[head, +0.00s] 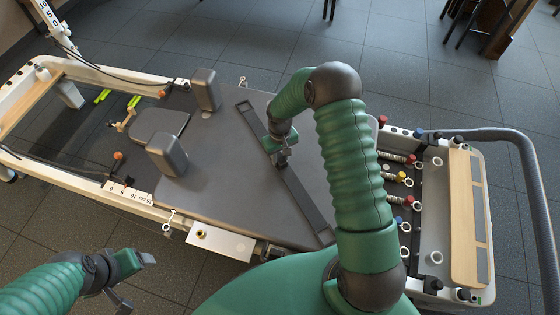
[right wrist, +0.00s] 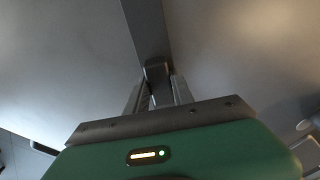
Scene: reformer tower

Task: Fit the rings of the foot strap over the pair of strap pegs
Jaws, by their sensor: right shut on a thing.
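The foot strap (head: 305,203) looks like a long dark band lying diagonally across the grey carriage pad, with small slots or rings at its ends too small to make out. My right gripper (head: 282,158) is at its middle, shut on it. In the right wrist view the fingers (right wrist: 157,88) close on a dark block on the strap (right wrist: 147,28), which runs away toward the top. I cannot tell for certain which fittings are the strap pegs. My left gripper (head: 137,280) is empty, fingers apart, at the lower left, away from the reformer.
The grey carriage (head: 215,185) carries two shoulder blocks (head: 205,90) (head: 167,155) and a headrest (head: 158,122). Springs with coloured knobs (head: 397,200) and a wooden footplate (head: 468,215) are at the right end. White eyelets (head: 168,222) stand at the carriage edges.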

